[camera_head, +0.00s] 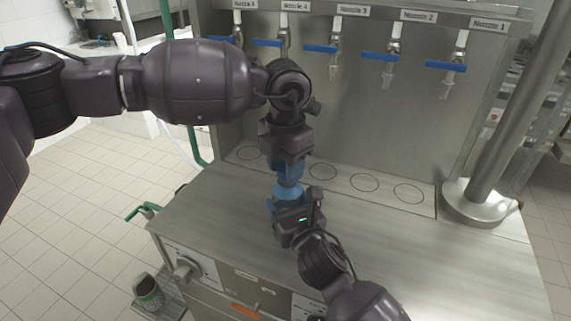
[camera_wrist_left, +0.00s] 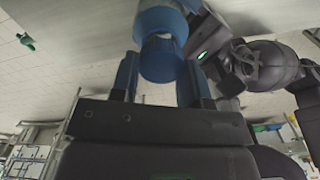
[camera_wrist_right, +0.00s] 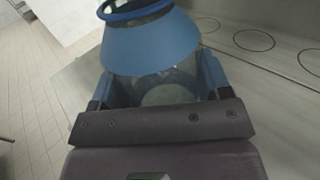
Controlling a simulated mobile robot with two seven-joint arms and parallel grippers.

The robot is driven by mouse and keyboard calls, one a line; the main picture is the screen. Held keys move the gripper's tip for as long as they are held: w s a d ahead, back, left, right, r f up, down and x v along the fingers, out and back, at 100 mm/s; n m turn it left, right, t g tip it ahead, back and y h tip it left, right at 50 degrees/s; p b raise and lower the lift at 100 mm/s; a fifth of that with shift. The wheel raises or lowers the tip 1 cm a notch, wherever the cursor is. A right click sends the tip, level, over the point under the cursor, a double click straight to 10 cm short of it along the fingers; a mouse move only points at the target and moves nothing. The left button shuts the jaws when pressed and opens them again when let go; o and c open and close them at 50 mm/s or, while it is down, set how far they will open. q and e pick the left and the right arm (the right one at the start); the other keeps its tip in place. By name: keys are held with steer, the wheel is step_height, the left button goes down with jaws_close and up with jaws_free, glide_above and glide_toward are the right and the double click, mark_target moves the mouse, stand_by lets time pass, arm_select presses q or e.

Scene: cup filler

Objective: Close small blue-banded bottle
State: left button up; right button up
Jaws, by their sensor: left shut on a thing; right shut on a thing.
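The small blue-banded bottle (camera_wrist_right: 150,45) stands between the fingers of my right gripper (camera_wrist_right: 158,85), which is shut on its body. Its wide blue band and the narrower blue ring above show in the right wrist view; its top is cut off there. In the head view the blue band (camera_head: 288,191) shows between my two grippers. My left gripper (camera_wrist_left: 158,82) is directly above, pointing down, shut on a blue round piece (camera_wrist_left: 161,60) that looks like the cap. My right gripper also shows in the head view (camera_head: 285,203). Whether cap and bottle touch is hidden.
A steel counter (camera_head: 400,240) lies below, with free room to the right. Marked circles (camera_head: 364,183) line its back under several nozzles with blue handles (camera_head: 380,56). A thick steel post (camera_head: 500,130) stands at the right.

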arm_select(q)
steer(key=shift+f, duration=0.5)
